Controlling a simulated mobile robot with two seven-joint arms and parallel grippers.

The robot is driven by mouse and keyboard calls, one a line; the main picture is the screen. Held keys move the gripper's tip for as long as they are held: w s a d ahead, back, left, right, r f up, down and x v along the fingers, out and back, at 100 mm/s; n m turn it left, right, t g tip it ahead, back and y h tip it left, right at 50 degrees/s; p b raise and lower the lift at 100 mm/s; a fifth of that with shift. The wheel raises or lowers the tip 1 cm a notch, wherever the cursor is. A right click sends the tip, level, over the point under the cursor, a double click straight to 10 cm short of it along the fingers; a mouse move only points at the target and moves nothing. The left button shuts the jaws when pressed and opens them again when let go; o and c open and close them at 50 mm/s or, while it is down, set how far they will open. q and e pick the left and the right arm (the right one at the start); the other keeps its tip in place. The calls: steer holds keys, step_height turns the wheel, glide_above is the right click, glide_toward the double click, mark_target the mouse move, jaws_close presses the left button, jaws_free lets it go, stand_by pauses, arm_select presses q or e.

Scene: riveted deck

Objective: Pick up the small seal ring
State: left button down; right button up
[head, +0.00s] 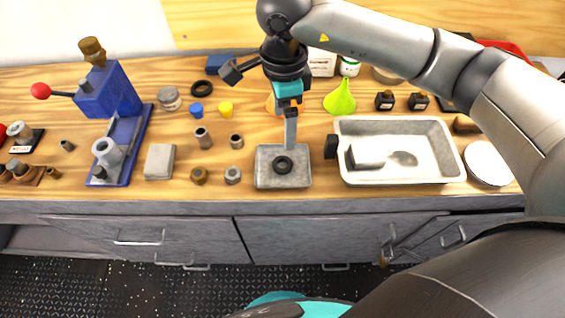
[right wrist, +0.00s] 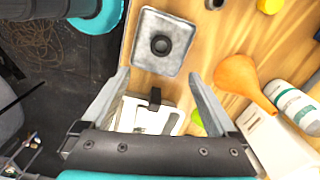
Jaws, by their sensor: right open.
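The small seal ring, a black ring, lies flat in the shallow grey metal tray near the bench's front edge. In the head view the ring (head: 283,165) is near the middle of the tray (head: 262,181). In the right wrist view the ring (right wrist: 161,45) and tray (right wrist: 174,66) are at the top, beyond the fingertips. My right gripper (head: 290,143) is above the far side of the tray, pointing down, empty. In the right wrist view its two fingers (right wrist: 160,80) stand wide apart, with the ring outside them. My left gripper is out of view.
A larger black ring (head: 215,91) lies further back left. An orange funnel (right wrist: 238,74) and a green one (head: 340,98) are behind. Several small bushings stand left; a blue press (head: 108,92) is further left.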

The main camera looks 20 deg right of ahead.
glide_above(283, 163)
step_height(283, 163, down, 9)
steer(key=shift+s+f, duration=0.1)
steer(key=shift+s, duration=0.05)
step_height(283, 163, down, 5)
steer(key=shift+r, duration=0.15)
steer(key=shift+c, duration=0.4)
steer(key=c, duration=1.3)
